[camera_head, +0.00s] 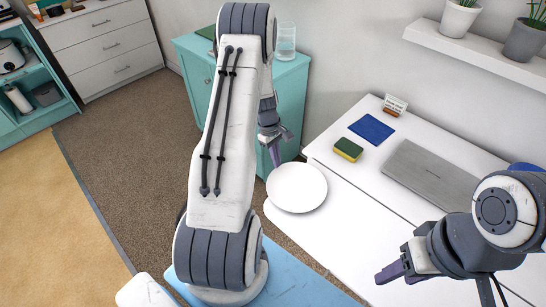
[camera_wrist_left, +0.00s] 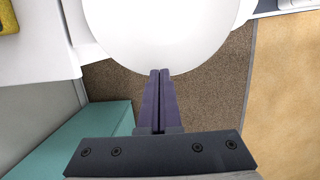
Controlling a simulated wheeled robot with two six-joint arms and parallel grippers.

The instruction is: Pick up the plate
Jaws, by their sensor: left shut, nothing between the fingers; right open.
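The white round plate (camera_head: 297,188) lies at the left corner of the white desk, with part of it past the desk edge. In the left wrist view the plate (camera_wrist_left: 160,30) fills the top middle, over the floor and desk. My left gripper (camera_head: 275,154) is just behind the plate's far left rim. In the left wrist view its fingers (camera_wrist_left: 158,74) are pressed together, empty, with tips at the plate's edge; I cannot tell if they touch it. My right gripper (camera_head: 384,275) is open and empty over the front of the desk.
A teal cabinet (camera_head: 292,100) with a glass (camera_head: 285,42) stands behind the left arm. Shelf with potted plants (camera_head: 459,16) at upper right. Floor left is clear.

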